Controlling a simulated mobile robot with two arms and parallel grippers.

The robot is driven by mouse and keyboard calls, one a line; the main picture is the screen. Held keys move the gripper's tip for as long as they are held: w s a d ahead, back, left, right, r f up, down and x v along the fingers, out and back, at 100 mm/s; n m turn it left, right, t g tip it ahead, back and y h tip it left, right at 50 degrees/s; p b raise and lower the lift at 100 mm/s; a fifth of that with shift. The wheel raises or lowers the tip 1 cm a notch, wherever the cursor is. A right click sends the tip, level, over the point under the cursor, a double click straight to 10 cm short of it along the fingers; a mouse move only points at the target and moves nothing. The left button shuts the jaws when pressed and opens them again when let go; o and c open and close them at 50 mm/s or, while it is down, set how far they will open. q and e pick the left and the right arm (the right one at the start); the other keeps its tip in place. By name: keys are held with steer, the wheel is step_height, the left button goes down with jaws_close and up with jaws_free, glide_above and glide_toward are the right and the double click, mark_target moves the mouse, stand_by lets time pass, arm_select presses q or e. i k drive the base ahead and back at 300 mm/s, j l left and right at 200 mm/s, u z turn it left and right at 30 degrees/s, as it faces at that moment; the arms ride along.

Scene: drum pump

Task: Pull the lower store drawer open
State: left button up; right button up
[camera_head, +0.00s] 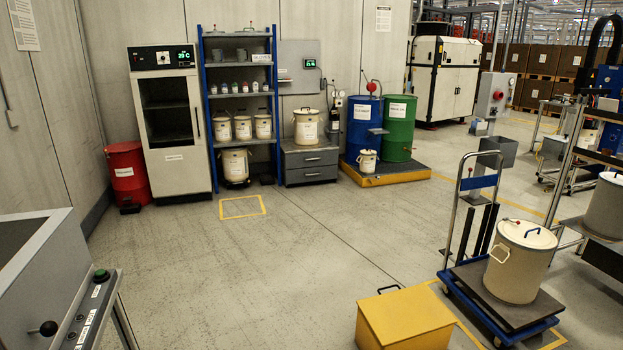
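A dark grey store drawer unit (283,164) stands against the back wall near the middle of the camera_head view. It has two drawers, one above the other. The upper drawer (320,158) and the lower drawer (318,176) both look shut, each with a small handle on its front. A cream lidded pot (306,131) stands on top of the unit. The unit is far away across the floor. Neither of my grippers is in view.
A blue-framed shelf (241,95) with pots stands left of the unit. Blue (362,130) and green (398,130) drums stand on a yellow-edged pallet (392,180) to its right. A yellow box (404,315) and blue trolley (478,182) stand nearer. The middle floor is clear.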

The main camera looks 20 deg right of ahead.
mark_target(307, 168)
steer(key=i+l+z, duration=0.1)
steer(key=i, duration=0.9)
steer(key=i+l+u, duration=0.15)
steer(key=i, duration=2.05)
steer(key=i+z, duration=0.25)
steer(key=i, duration=0.3)
steer(key=i+z, duration=0.25)
steer(key=i, duration=0.3)
steer(key=i+j+z, duration=0.25)
steer(key=i, duration=0.3)
steer(key=i+j+z, duration=0.25)
steer(key=i, duration=0.3)
steer(key=i+l, duration=0.05)
steer(key=l, duration=0.05)
